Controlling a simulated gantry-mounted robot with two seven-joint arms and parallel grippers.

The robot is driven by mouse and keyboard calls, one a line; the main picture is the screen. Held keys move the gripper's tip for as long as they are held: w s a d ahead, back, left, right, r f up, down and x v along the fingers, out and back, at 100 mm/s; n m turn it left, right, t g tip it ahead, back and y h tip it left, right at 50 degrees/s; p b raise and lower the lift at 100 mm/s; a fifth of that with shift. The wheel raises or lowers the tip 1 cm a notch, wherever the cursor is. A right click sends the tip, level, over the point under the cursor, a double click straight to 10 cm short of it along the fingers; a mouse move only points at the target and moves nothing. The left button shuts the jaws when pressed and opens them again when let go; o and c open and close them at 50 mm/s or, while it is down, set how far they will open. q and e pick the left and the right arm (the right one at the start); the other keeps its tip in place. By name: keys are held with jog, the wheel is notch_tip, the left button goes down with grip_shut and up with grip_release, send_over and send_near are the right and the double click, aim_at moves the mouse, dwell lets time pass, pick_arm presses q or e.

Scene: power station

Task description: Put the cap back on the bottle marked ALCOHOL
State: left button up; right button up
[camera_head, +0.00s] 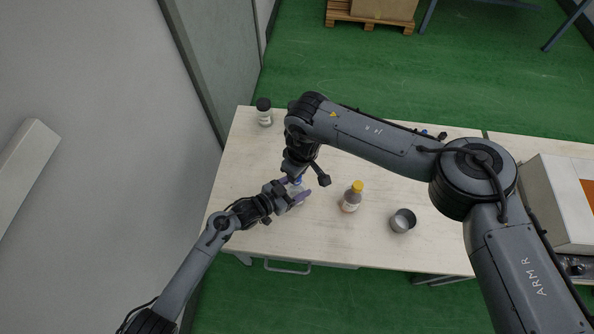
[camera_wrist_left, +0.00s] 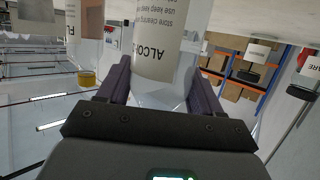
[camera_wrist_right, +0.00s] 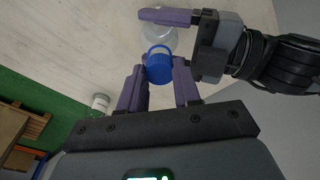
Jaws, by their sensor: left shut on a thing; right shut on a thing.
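The ALCOHOL bottle (camera_wrist_left: 168,45) is clear with a white label; it appears upside down in the left wrist view. My left gripper (camera_head: 298,194) is shut around its body, above the table. The blue cap (camera_wrist_right: 159,66) is between the fingers of my right gripper (camera_wrist_right: 158,82), which is shut on it. In the right wrist view the cap lies over the neck end of the clear bottle (camera_wrist_right: 155,37). I cannot tell whether it is seated on the neck or just above it. In the head view my right arm partly hides the cap (camera_head: 298,180).
A black-lidded bottle (camera_head: 264,113) stands at the back left. A light box-shaped machine (camera_head: 559,200) is at the right. The table's front left (camera_head: 245,175) is clear.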

jog(key=shift+f, duration=0.55)
jog(key=m, duration=0.6)
jog(key=shift+s+a+f, duration=0.1)
jog(key=shift+a, duration=0.05)
jog(key=m+h, duration=0.1)
jog(key=m, duration=0.9)
jog(key=shift+h, duration=0.4)
jog(key=o, duration=1)
